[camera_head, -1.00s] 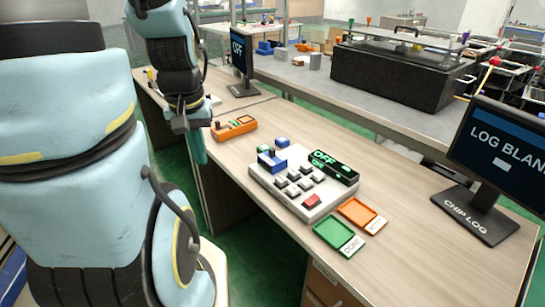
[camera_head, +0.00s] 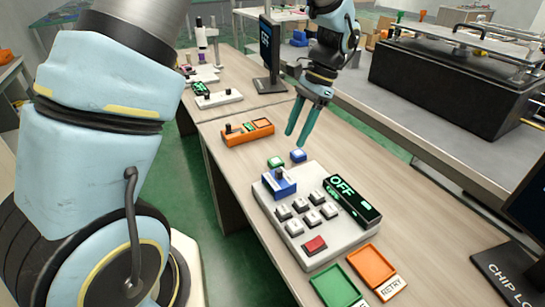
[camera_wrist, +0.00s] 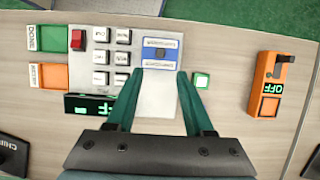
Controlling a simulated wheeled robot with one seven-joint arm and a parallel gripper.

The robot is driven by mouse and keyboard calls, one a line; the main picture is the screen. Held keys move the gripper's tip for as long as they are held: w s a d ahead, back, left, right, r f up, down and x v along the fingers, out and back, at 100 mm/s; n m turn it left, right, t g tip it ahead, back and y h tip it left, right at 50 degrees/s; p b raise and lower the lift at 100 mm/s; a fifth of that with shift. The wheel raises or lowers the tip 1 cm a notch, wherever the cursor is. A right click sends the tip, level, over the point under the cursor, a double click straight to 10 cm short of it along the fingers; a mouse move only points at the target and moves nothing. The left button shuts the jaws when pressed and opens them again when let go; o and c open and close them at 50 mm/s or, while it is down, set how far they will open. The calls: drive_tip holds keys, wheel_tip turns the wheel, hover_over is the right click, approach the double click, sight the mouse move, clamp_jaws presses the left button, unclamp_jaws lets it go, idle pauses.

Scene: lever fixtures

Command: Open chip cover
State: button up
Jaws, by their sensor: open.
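My gripper (camera_head: 298,138) has two green fingers, spread apart and empty, pointing down beyond the panel's far end. In the wrist view my gripper (camera_wrist: 168,74) has its fingertips just below the cover in the picture, apart from it. A small green chip (camera_head: 275,162) and a small blue chip (camera_head: 298,156) lie beside the panel. I cannot see what is under the cover.
The panel has several grey keys, a red button (camera_head: 314,245) and a black "OFF" display (camera_head: 352,200). Green (camera_head: 338,285) and orange (camera_head: 371,264) trays lie in front. An orange switch box (camera_head: 247,132) and a monitor (camera_head: 270,55) stand farther back.

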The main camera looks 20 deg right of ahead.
sight(280, 169)
drive_tip(key=p+x, duration=0.2)
drive_tip(key=x, duration=0.8)
drive_tip(key=shift+a+f, duration=0.2)
drive_tip(key=shift+f, duration=0.1)
clamp_jaws()
idle(1.0)
